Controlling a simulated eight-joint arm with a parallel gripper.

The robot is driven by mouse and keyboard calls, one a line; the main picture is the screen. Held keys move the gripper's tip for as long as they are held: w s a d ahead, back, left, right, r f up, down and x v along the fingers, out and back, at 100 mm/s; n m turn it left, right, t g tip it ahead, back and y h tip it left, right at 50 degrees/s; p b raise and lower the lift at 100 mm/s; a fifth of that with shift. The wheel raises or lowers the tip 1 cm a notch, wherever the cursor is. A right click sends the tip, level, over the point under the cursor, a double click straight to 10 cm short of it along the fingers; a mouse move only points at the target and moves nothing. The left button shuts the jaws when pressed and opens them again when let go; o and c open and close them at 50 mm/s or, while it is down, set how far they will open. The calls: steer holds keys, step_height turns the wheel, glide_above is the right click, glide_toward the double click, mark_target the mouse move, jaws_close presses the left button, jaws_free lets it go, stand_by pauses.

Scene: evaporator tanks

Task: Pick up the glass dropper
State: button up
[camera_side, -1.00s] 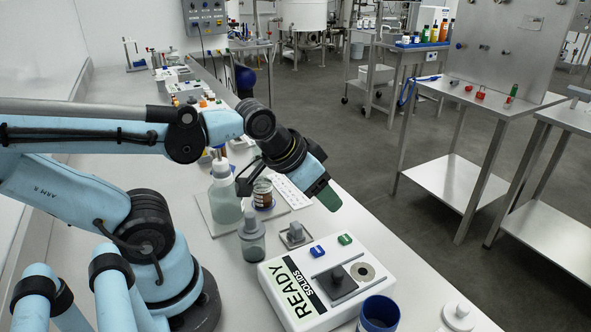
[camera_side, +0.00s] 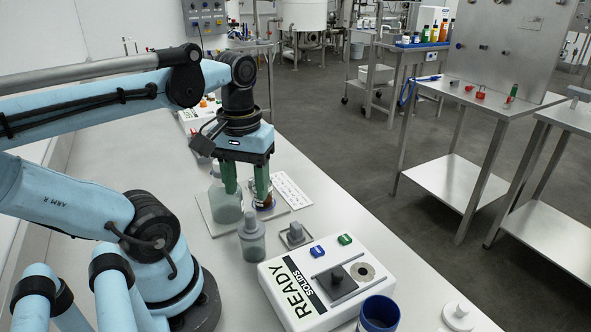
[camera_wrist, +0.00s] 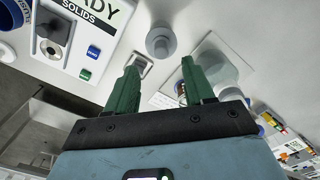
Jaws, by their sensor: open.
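I cannot clearly make out a separate glass dropper in these views. A large translucent grey-green bottle (camera_side: 226,210) stands on a pale square plate, with its upper part behind my gripper. A smaller capped grey bottle (camera_side: 251,242) stands in front of it; it also shows in the wrist view (camera_wrist: 160,42). A jar with brown contents (camera_side: 266,202) is partly hidden by a finger. My gripper (camera_side: 247,192) points down with its green fingers apart and nothing visible between them. In the wrist view the gripper (camera_wrist: 158,68) also shows open.
A white READY SOLIDS box (camera_side: 318,280) stands at the front right, with a blue cup (camera_side: 379,315) beside it. A small metal block (camera_side: 296,234) sits behind the box.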

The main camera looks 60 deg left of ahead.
mark_target(250, 214)
steer(key=shift+w+a+f, duration=0.1)
steer(key=shift+a+f, duration=0.05)
steer(key=shift+f, duration=3.45)
jaws_close()
